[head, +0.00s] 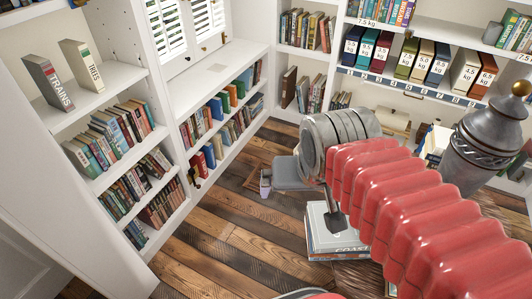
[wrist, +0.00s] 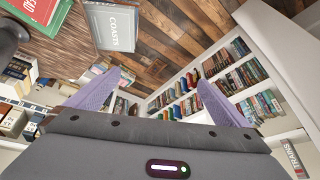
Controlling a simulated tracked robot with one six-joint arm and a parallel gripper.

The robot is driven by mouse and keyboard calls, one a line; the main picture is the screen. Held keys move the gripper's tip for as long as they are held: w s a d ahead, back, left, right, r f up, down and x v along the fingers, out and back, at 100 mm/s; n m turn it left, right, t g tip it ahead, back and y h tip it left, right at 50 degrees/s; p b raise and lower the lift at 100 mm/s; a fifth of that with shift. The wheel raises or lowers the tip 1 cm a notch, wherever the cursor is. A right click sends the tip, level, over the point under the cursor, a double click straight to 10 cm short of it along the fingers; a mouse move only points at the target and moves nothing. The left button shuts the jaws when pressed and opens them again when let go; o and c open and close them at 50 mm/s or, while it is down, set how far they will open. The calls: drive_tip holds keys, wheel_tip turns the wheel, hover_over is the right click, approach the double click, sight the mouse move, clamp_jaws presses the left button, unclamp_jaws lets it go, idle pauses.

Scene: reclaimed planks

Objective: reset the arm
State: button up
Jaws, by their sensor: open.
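My gripper (wrist: 160,78) shows in the wrist view as two lavender fingers spread wide apart with nothing between them. In the head view my gripper (head: 265,184) is partly hidden by my own arm, which reaches in from the lower right. It hangs over the plank floor (head: 215,240), in front of the left bookshelves, and touches nothing that I can see.
A book marked COASTS (wrist: 115,26) lies on a stack (head: 340,247) below my arm. A grey urn-like thing (head: 485,135) stands at right. White bookshelves (head: 165,205) line the left; numbered weight boxes (head: 407,58) fill a back shelf. Floor at centre-left is clear.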

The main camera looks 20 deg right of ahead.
drive_tip(key=a+n, duration=0.2)
drive_tip(key=s+a+n, duration=0.1)
drive_tip(key=shift+a+r+t+y, duration=0.15)
drive_tip(key=shift+r+t+y, duration=0.15)
drive_tip(key=shift+y, duration=0.1)
